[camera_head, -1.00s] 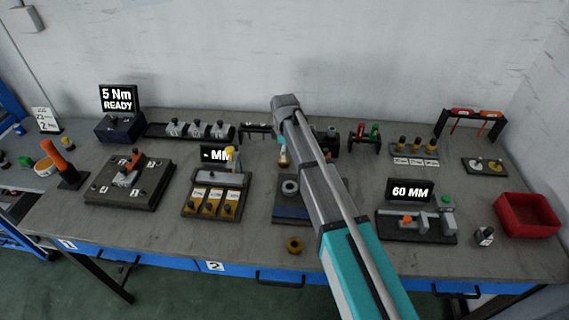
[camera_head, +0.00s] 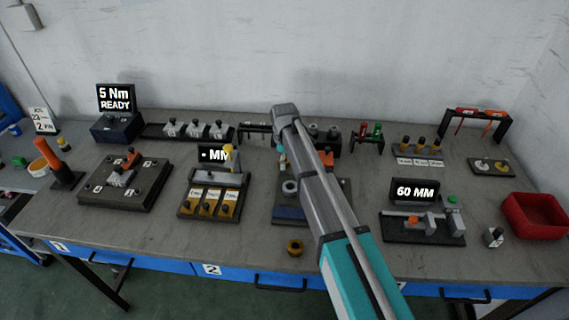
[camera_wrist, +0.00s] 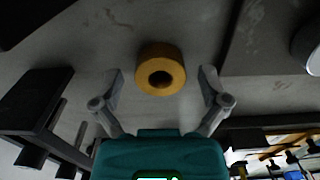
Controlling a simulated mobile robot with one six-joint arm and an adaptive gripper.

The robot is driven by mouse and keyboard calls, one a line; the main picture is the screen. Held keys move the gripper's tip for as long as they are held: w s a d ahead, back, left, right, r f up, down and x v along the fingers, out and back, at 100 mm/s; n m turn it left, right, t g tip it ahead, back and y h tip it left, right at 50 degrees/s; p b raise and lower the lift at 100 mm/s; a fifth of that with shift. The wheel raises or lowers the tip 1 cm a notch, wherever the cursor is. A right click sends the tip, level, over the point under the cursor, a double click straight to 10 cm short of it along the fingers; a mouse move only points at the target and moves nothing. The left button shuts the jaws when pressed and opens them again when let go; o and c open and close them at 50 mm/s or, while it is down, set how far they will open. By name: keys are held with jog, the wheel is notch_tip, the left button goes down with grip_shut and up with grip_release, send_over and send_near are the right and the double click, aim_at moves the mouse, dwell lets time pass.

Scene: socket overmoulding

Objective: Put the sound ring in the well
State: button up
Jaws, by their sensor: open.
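A brass-coloured ring (camera_wrist: 160,68) with a dark centre hole lies on the grey surface in the wrist view. My gripper (camera_wrist: 160,74) is open, with one finger on each side of the ring and visible gaps between. It holds nothing. My arm covers part of the fixture, and my fingers cannot be made out there.
A dark fixture with yellow blocks (camera_head: 209,204) stands left of the ring. A 60 MM gauge (camera_head: 415,190) and a red bin (camera_head: 535,216) are to the right. In the wrist view dark fixtures crowd the left side.

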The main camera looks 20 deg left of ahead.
jog(key=shift+c, duration=0.2)
grip_shut()
dwell(0.4)
jog(key=shift+r, duration=0.15)
notch_tip(320, 180, up, 3)
jog(key=p, duration=0.3)
jog(key=s+d+r+p, duration=0.7)
jog(key=s+r+p, duration=0.2)
jog(key=s+p, duration=0.1)
jog(key=shift+s+d+r, duration=0.35)
jog(key=shift+s, duration=0.5)
